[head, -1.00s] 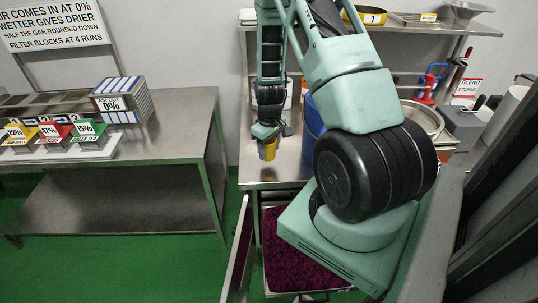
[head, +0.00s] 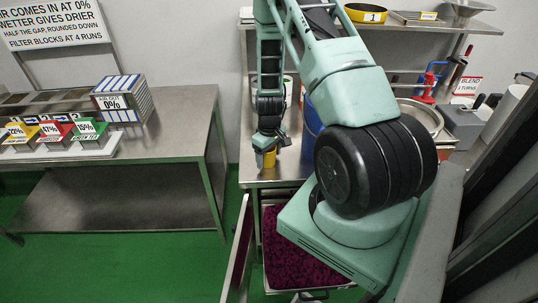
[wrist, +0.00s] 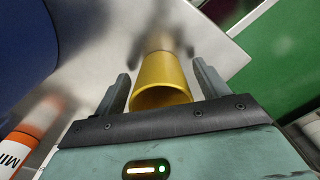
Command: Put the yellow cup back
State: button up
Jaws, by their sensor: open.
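The yellow cup (head: 266,160) is at the front left of the steel bench, below my gripper (head: 267,146). In the wrist view the cup (wrist: 162,80) sits between my two spread fingers, its round mouth towards my palm. My gripper (wrist: 163,82) is open, with a visible gap between the cup and each finger. The cup appears upright on the bench top, where a blurred yellowish reflection shows beyond it. The exact contact of its base with the steel is hard to make out.
A blue container (head: 311,120) stands close to the right of my gripper. An orange-and-white labelled container (wrist: 22,138) shows in the wrist view. The bench's edge (wrist: 240,30) is close to the cup, with green floor (wrist: 285,60) beyond. An open drawer (head: 285,240) with dark red contents lies below.

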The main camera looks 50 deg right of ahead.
jog(key=shift+r, duration=0.1)
notch_tip(320, 180, up, 12)
jog(key=b, duration=0.2)
jog(key=shift+b, duration=0.4)
jog(key=a+r+n+y, duration=0.15)
jog(key=a+r, duration=0.25)
jog(key=a, duration=0.9)
jog(key=a+r+n, duration=0.3)
jog(key=a+r, duration=0.2)
jog(key=a, duration=0.8)
jog(key=s+a+r+n, duration=0.2)
jog(key=s+a, duration=0.5)
jog(key=s, duration=0.1)
jog(key=s+a+r+n, duration=0.2)
jog(key=s+a, duration=0.5)
jog(key=s, duration=0.1)
jog(key=shift+s+a+r+h, duration=0.3)
jog(key=shift+s+r+h, duration=0.05)
jog(key=shift+h, duration=0.1)
